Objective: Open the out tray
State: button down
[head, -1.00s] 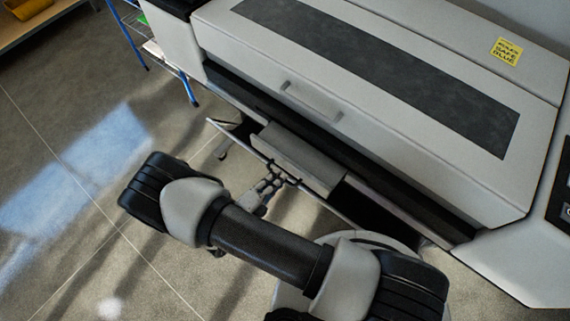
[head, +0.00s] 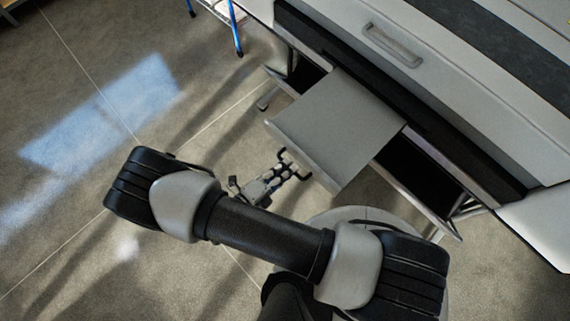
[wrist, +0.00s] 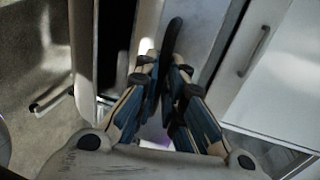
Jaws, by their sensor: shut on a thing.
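The out tray (head: 338,122) is a flat grey drawer under the large machine. In the head view it stands out well past the machine's front, tilted across the picture. A dark handle (head: 305,177) is on its front edge. My gripper (head: 287,168) is at this handle, shut on it. In the wrist view my gripper's fingers (wrist: 164,76) close around the dark handle bar (wrist: 172,38), in front of the tray's pale front (wrist: 197,28). The inside of the tray is not clear to see.
The large grey machine (head: 480,105) fills the right, with a lid handle (head: 392,45) above the tray. A dark opening (head: 415,180) lies beside the tray. A blue-legged rack (head: 236,28) stands at the top. The tiled floor (head: 70,150) at the left is clear.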

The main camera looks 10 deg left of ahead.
dwell(0.3)
jog(key=c, duration=1.7)
grip_release()
jog(key=v, duration=1.2)
